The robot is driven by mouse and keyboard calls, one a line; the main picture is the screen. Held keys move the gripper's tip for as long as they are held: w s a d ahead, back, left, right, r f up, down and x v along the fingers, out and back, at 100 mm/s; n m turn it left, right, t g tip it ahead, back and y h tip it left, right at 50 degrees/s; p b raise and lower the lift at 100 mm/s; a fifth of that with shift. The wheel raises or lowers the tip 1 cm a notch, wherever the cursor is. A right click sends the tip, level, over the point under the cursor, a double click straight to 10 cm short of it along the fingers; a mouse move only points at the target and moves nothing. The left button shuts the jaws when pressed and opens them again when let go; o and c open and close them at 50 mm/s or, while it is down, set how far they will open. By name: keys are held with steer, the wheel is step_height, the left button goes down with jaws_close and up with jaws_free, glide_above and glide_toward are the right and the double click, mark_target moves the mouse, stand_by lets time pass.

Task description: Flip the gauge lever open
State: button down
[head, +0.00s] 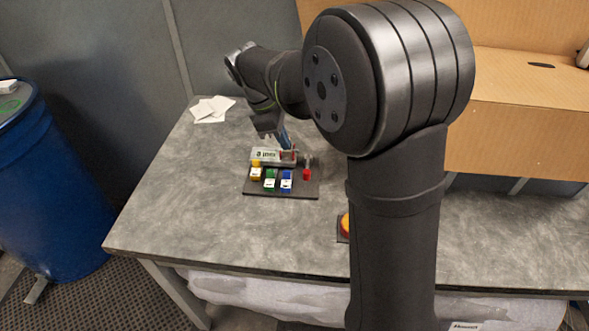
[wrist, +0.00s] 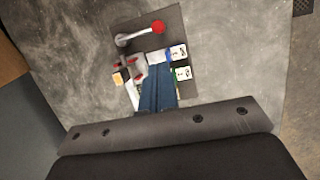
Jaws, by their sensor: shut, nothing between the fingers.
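The gauge lever is a grey arm with a red knob (head: 307,174) at the right end of a dark panel (head: 308,190) on the table. In the wrist view the grey arm (wrist: 135,37) runs from a round pivot to the red knob (wrist: 158,27), lying across the panel. In the head view the knob end points to the near side. My gripper (head: 289,147) has blue fingers, closed together and empty, low over the panel, left of the lever. In the wrist view the fingertips (wrist: 155,62) are below the knob and apart from it. They hide part of the panel.
A grey labelled box (head: 266,155) with red parts stands along the panel's back. Yellow, green (head: 270,181) and blue (head: 287,181) switches sit in front. White papers (head: 211,109) lie at the table's back left. A red-yellow button (head: 345,224) is partly hidden by my arm.

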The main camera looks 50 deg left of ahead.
mark_target(308, 167)
steer(key=n, duration=0.1)
steer(key=s+f+n, duration=0.1)
steer(key=n, duration=0.1)
steer(key=shift+s+d+t, duration=0.15)
steer(key=shift+s+t, duration=0.1)
steer(key=shift+t, duration=0.05)
steer(key=x, duration=1)
steer(key=shift+w+d+n, duration=0.1)
steer(key=shift+d+n, duration=0.05)
steer(key=shift+n, duration=0.25)
